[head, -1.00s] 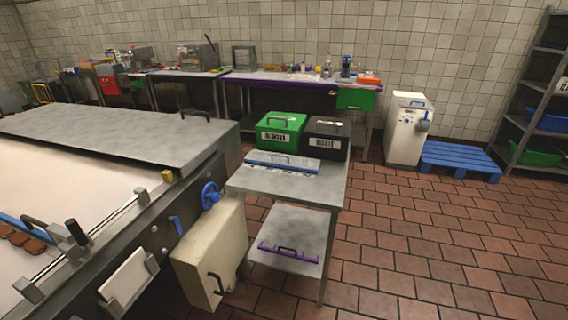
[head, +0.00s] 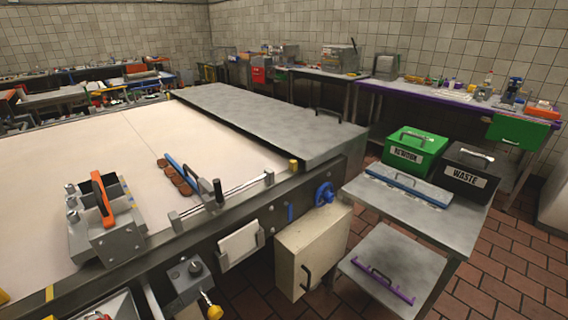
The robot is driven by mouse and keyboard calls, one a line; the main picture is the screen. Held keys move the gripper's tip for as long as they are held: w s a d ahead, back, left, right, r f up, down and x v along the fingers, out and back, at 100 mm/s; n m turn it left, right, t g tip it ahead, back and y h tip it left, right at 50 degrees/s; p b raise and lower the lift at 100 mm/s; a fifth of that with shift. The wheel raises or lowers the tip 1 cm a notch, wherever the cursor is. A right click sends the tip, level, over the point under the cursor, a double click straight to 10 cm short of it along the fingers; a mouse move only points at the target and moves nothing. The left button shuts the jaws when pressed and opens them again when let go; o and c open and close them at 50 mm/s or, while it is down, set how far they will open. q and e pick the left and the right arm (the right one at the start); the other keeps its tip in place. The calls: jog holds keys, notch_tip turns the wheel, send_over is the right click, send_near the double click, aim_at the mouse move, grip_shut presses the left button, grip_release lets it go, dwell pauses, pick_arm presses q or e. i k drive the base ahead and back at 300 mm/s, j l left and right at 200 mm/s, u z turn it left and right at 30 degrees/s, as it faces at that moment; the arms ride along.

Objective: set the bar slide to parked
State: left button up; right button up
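A silver rail (head: 243,187) runs along the near edge of the pale belt (head: 90,165), between two end blocks. A carriage with an upright black handle (head: 218,191) sits on this rail, left of its middle. A blue bar (head: 183,172) reaches from near the carriage out over the belt. Several brown round biscuits (head: 178,181) lie in a row along the bar's left side. I see no label marking a parked position. Neither of my grippers is in view.
A metal device with an orange handle (head: 102,198) stands on the belt's near edge at left. A blue handwheel (head: 324,193) and a cream box (head: 312,250) are on the frame's side. A side table (head: 405,208) holds green and black bins.

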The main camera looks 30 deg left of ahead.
aim_at(218, 201)
jog(key=j+u, duration=0.1)
jog(key=u, duration=0.8)
jog(key=i+u, duration=0.1)
jog(key=u, duration=0.4)
